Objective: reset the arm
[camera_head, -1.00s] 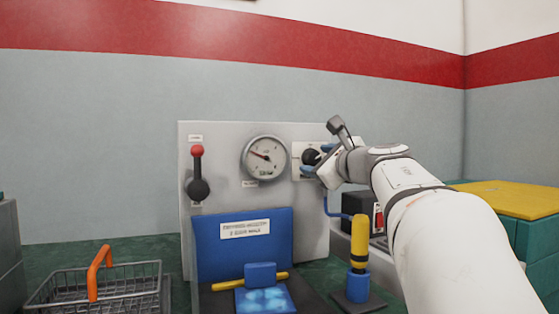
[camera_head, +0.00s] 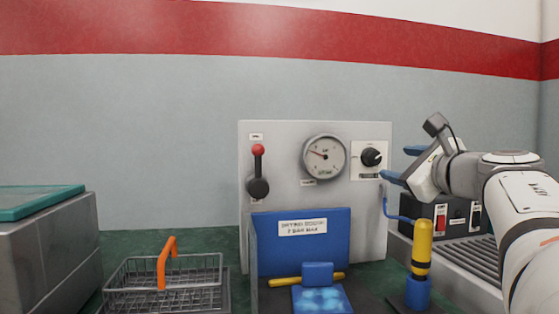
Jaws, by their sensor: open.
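My gripper (camera_head: 403,164) is open and empty at the right of the grey panel (camera_head: 277,135). Its two blue fingertips point left, apart from each other, toward the black knob (camera_head: 371,157). A gap shows between the fingers and the knob in the picture. My white arm reaches in from the right edge. The panel also carries a round gauge (camera_head: 324,156) and a lever with a red ball top (camera_head: 258,150), which stands up.
A blue fixture (camera_head: 300,253) with a yellow bar stands below the panel. A yellow and blue cylinder (camera_head: 421,247) stands beneath my gripper. A wire basket (camera_head: 192,290) with an orange handle is left. A roller conveyor (camera_head: 455,258) lies at right. A grey cabinet (camera_head: 48,255) stands far left.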

